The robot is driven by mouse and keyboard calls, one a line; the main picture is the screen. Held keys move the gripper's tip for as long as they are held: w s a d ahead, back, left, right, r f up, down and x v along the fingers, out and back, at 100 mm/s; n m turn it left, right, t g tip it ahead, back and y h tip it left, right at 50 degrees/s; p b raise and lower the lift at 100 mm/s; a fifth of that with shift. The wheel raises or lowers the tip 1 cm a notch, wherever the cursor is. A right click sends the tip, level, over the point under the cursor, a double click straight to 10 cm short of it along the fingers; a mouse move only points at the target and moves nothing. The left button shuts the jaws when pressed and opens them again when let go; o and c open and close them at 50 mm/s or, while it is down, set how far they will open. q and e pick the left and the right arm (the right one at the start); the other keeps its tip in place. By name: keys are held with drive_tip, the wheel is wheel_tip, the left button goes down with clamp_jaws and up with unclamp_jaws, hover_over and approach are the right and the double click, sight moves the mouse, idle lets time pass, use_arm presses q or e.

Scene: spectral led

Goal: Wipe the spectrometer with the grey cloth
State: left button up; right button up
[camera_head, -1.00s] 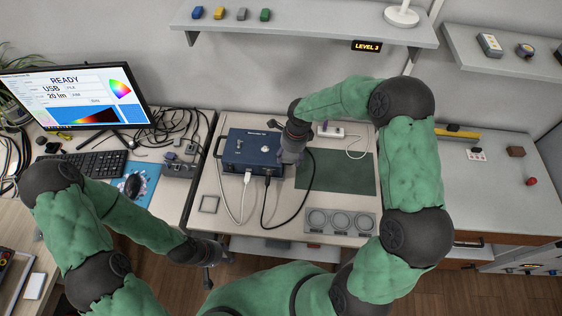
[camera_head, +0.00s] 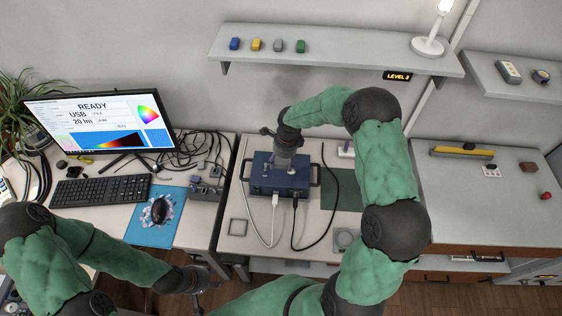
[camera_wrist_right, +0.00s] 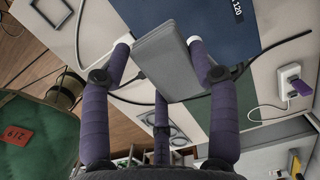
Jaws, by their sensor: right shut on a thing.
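The spectrometer is a dark blue box (camera_head: 303,183) with side handles on the middle bench; its blue surface also shows in the right wrist view (camera_wrist_right: 225,30). My right gripper (camera_head: 284,162) is over the box's top, hiding part of it. In the right wrist view the right gripper (camera_wrist_right: 168,62) is shut on the grey cloth (camera_wrist_right: 165,48), a flat grey folded piece between its purple fingers. I cannot tell whether the cloth touches the box. My left gripper (camera_head: 206,291) is low at the front, away from the box, its fingers apart and empty.
A white cable (camera_head: 273,222) and a black cable (camera_head: 294,222) run from the box's front. A green mat (camera_head: 328,190) and a round-holed grey holder (camera_head: 343,240) are to its right, partly behind my right arm. A square frame (camera_head: 238,228) lies front left. A monitor (camera_head: 100,118) stands left.

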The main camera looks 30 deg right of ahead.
sight(289, 179)
drive_tip(key=shift+f+b, duration=0.3)
drive_tip(key=shift+b, duration=0.15)
wheel_tip(289, 179, down, 7)
drive_tip(key=b, duration=0.5)
drive_tip(key=shift+b, duration=0.35)
drive_tip(key=d, duration=0.1)
drive_tip(key=s+d, duration=0.2)
drive_tip(key=shift+s+d+r, duration=0.1)
drive_tip(key=shift+d+r, duration=0.2)
drive_tip(key=shift+r, duration=0.1)
drive_tip(key=shift+s+d, duration=0.35)
drive_tip(key=shift+d, duration=0.25)
drive_tip(key=shift+s+d, duration=0.35)
drive_tip(key=shift+d, duration=0.2)
drive_tip(key=shift+w+a, duration=0.1)
drive_tip(key=shift+w+a+b, duration=0.2)
drive_tip(key=shift+w+a, duration=0.2)
drive_tip(key=shift+a, duration=0.3)
drive_tip(key=shift+w+a+b, duration=0.2)
drive_tip(key=shift+w+a, duration=0.2)
drive_tip(key=shift+a, duration=0.3)
drive_tip(key=shift+f+b, duration=0.5)
drive_tip(key=shift+f, duration=0.15)
